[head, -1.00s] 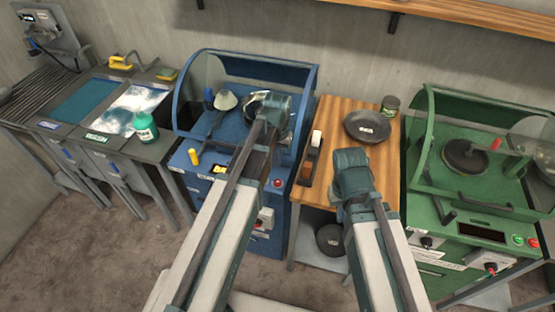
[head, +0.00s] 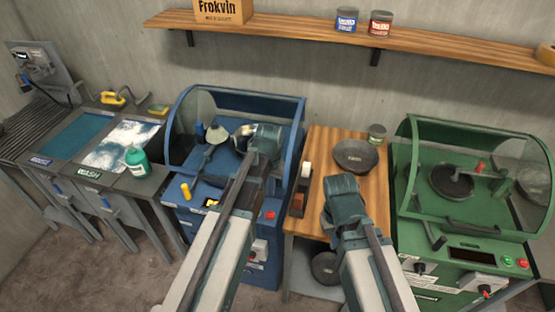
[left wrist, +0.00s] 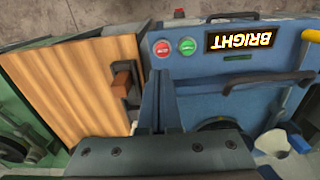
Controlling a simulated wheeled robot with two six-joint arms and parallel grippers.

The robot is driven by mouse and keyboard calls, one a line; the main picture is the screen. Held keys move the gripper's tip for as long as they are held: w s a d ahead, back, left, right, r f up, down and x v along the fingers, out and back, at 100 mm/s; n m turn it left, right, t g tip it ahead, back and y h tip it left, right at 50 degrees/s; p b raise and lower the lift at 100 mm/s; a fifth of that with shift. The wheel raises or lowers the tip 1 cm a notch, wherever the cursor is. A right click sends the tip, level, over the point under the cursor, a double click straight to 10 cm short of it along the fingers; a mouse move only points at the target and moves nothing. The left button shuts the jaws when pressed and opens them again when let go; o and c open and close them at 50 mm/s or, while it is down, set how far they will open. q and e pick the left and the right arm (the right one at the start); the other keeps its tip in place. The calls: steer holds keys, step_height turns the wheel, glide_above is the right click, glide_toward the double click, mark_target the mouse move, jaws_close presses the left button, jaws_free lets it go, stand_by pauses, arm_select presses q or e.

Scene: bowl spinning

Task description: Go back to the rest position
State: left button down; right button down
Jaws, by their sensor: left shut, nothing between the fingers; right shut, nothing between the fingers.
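My left gripper (head: 262,142) is over the front of the blue machine (head: 268,250), inside or just in front of its open hood. In the left wrist view the left gripper (left wrist: 158,100) shows narrow dark fingers together, with nothing between them. My right gripper (head: 342,192) is above the wooden table (head: 320,145), in front of the dark bowl (head: 355,155). It appears shut and empty; its fingertips are mostly hidden by its own body.
A green machine (head: 465,225) with a clear hood stands to the right. A wash bench (head: 88,173) with a green bottle (head: 137,160) stands to the left. A wall shelf (head: 300,38) holds a box and cans. A lit "BRIGHT" sign (left wrist: 240,38) is on the blue machine.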

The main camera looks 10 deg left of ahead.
arm_select(q)
steer(key=s+d+f+m+b, duration=0.1)
steer(key=s+d, duration=0.4)
steer(key=s, duration=0.2)
steer(key=s+d+f+m+y+b, duration=0.1)
steer(key=s+d+f+m, duration=0.1)
steer(key=s+d, duration=0.2)
steer(key=s, duration=0.3)
steer(key=shift+s+d+b, duration=0.3)
steer(key=shift+d+b, duration=0.05)
steer(key=shift+a, duration=0.15)
stand_by(2.4)
